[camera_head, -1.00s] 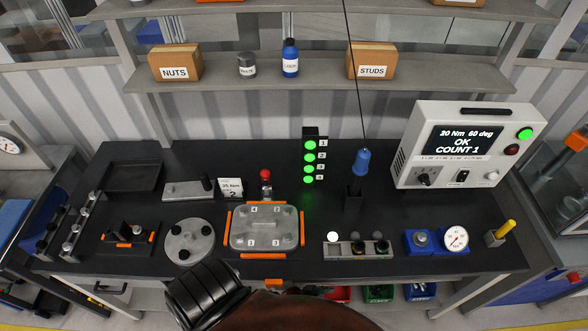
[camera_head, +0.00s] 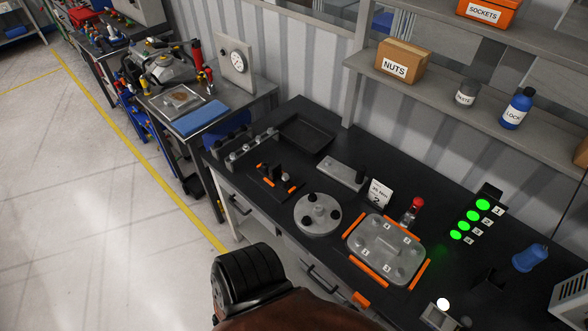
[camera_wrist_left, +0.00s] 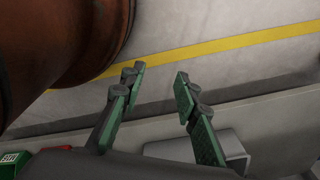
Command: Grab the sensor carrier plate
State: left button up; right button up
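No object on the bench carries a label naming it the sensor carrier plate, so I cannot tell for certain which it is. A flat grey plate with a black knob (camera_head: 342,173) lies toward the back of the dark workbench. A round grey disc with black knobs (camera_head: 318,214) lies in front of it. A grey rounded cover with numbered corners (camera_head: 387,249) sits between orange strips to the right. My left gripper (camera_wrist_left: 160,72) shows in the left wrist view, fingers apart and empty, over the floor. My right gripper is not in view.
A black tray (camera_head: 306,135) and a small black holder with orange pieces (camera_head: 274,182) stand at the bench's left. A red-topped part (camera_head: 412,212) and a green light stack (camera_head: 470,219) stand right. Open floor with a yellow line (camera_head: 150,155) lies left.

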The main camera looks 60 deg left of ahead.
aim_at(353, 179)
jog(key=u, duration=1.5)
jog(key=i, duration=0.1)
